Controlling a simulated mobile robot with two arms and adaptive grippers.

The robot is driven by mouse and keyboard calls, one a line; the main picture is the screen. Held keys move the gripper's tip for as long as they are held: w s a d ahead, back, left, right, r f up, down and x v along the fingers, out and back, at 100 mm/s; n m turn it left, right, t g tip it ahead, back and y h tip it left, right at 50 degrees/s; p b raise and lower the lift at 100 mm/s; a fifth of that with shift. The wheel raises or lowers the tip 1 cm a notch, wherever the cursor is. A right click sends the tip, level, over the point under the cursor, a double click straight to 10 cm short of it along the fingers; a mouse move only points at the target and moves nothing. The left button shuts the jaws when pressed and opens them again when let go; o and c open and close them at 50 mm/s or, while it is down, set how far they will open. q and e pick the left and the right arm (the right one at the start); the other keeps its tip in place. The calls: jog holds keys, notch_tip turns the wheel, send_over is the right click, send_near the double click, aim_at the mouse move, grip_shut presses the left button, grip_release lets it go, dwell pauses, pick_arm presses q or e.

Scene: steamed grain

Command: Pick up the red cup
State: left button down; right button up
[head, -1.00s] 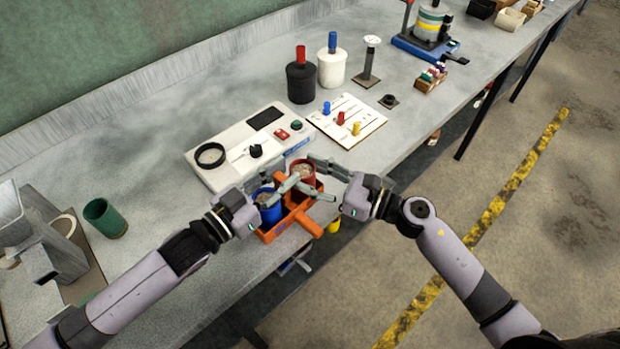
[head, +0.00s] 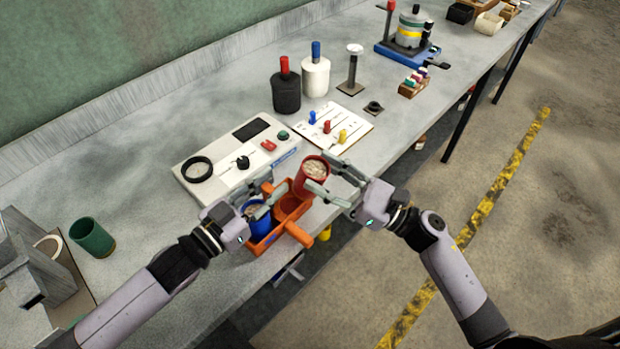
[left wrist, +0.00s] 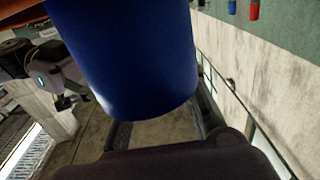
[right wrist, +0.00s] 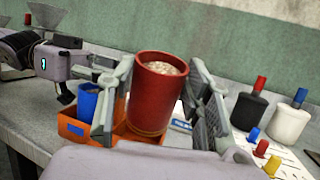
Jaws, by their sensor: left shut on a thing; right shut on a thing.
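The red cup (head: 308,178), filled with pale grain, is held between the fingers of my right gripper (head: 335,184), tilted a little and above the orange carrier. In the right wrist view the red cup (right wrist: 158,98) fills the space between both fingers. The blue cup (head: 257,217), also holding grain, sits in the left part of the orange carrier (head: 298,234). My left gripper (head: 246,207) is shut on the blue cup, whose side (left wrist: 135,60) fills much of the left wrist view.
A white panel device (head: 215,152) stands behind the carrier. A board with coloured pegs (head: 350,136), a black bottle (head: 286,95) and a white bottle (head: 315,78) are further back. A green cup (head: 92,238) stands at left. The bench's front edge is close to the carrier.

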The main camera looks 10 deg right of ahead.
pick_arm(q)
jog(key=shift+f, duration=0.1)
pick_arm(e)
jog(key=s+d+r+g+h, duration=0.1)
jog(key=s+d, duration=0.4)
jog(key=d, duration=0.3)
jog(key=s+d+r+g+h, duration=0.1)
jog(key=s+d, duration=0.4)
jog(key=d, duration=0.2)
jog(key=shift+s+d+h, duration=0.25)
jog(key=shift+d+h, duration=0.15)
pick_arm(q)
jog(key=c, duration=1.2)
grip_release()
jog(key=v, duration=1.2)
